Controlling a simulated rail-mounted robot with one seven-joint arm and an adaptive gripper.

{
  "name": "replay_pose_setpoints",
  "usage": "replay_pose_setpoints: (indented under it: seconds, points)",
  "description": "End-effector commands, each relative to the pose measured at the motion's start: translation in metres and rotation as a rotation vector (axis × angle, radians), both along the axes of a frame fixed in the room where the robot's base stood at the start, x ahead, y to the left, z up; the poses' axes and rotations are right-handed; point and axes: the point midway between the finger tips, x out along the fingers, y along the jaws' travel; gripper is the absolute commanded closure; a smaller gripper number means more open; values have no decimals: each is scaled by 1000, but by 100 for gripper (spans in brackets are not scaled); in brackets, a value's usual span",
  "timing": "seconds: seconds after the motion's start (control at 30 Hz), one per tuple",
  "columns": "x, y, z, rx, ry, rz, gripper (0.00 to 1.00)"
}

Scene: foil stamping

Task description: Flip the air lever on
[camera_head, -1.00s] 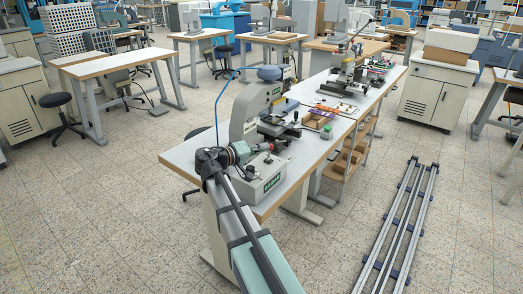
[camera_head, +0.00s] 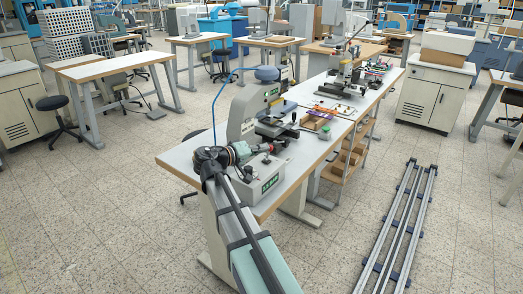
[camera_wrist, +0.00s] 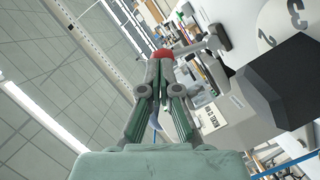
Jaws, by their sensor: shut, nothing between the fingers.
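My gripper (camera_head: 257,150) is shut and empty, reaching over the grey control box (camera_head: 262,182) at the near end of the long table. In the wrist view its closed fingers (camera_wrist: 160,62) point up the picture. A red piece (camera_wrist: 163,53) shows right at the fingertips, and also in the head view (camera_head: 266,148); I cannot tell whether it is the air lever's end or whether the fingers touch it. The stamping machine (camera_head: 241,113) stands just behind my gripper. The lever's position cannot be made out.
A blue air hose (camera_head: 215,105) rises beside the machine. A wooden tray (camera_head: 316,122) and a second press (camera_head: 348,75) stand farther along the table (camera_head: 290,178). Metal rails (camera_head: 400,225) lie on the floor at the right, with open floor around.

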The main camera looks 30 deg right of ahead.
Motion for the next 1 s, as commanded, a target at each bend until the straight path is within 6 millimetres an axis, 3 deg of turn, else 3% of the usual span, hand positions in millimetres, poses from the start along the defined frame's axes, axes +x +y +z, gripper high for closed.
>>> replay_pose_setpoints:
  seconds: [1.0]
  points:
    - [-3,-2,0,24,-50,0,100]
